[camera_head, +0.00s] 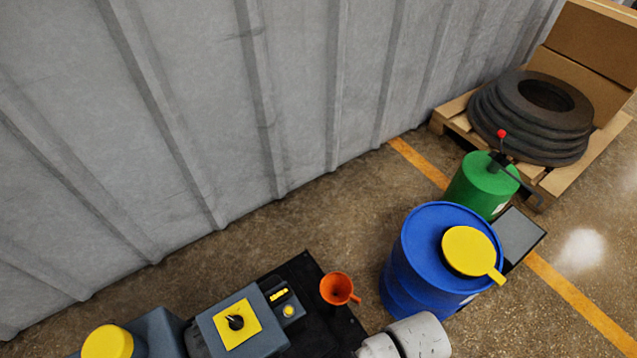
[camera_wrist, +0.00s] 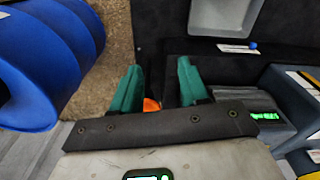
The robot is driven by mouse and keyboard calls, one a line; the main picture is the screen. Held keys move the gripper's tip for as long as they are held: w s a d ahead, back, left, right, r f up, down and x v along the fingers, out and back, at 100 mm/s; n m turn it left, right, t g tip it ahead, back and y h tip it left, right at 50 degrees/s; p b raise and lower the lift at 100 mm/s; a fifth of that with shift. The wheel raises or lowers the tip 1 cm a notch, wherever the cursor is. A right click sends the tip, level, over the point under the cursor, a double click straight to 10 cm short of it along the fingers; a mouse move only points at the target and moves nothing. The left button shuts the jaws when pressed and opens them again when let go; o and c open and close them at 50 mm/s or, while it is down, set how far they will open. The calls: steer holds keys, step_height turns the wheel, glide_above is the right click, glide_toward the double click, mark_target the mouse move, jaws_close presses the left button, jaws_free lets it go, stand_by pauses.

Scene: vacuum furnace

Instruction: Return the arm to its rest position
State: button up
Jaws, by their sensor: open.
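My gripper (camera_wrist: 160,66) shows in the wrist view with its two green fingers apart and nothing held between them. It is over a black surface, with the blue drum (camera_wrist: 55,60) to its left. A small orange patch, likely the orange funnel (camera_wrist: 151,105), shows past the gap between the fingers. In the head view, a pale rounded part, likely of my arm, shows at the bottom edge; the gripper itself is out of that view.
The blue drum (camera_head: 408,262) carries a yellow lid (camera_head: 468,250). The orange funnel (camera_head: 337,287) stands on a black mat (camera_head: 340,330) beside a grey box with a yellow dial plate (camera_head: 237,325). A green drum (camera_head: 478,187) and a pallet (camera_head: 552,182) with black hoses stand behind. A grey wall rises at left.

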steer(key=s+d+r+m, duration=0.3)
steer(key=d+r+m, duration=0.15)
steer(key=d, duration=0.25)
steer(key=s+d+r+m, duration=0.3)
steer(key=s+d+m, duration=0.1)
steer(key=d+m, duration=0.15)
step_height(320, 180, up, 20)
steer(key=p, duration=2)
steer(key=shift+d+r+t+h, duration=0.2)
steer(key=shift+d+t+h, duration=0.1)
steer(key=shift+d, duration=0.15)
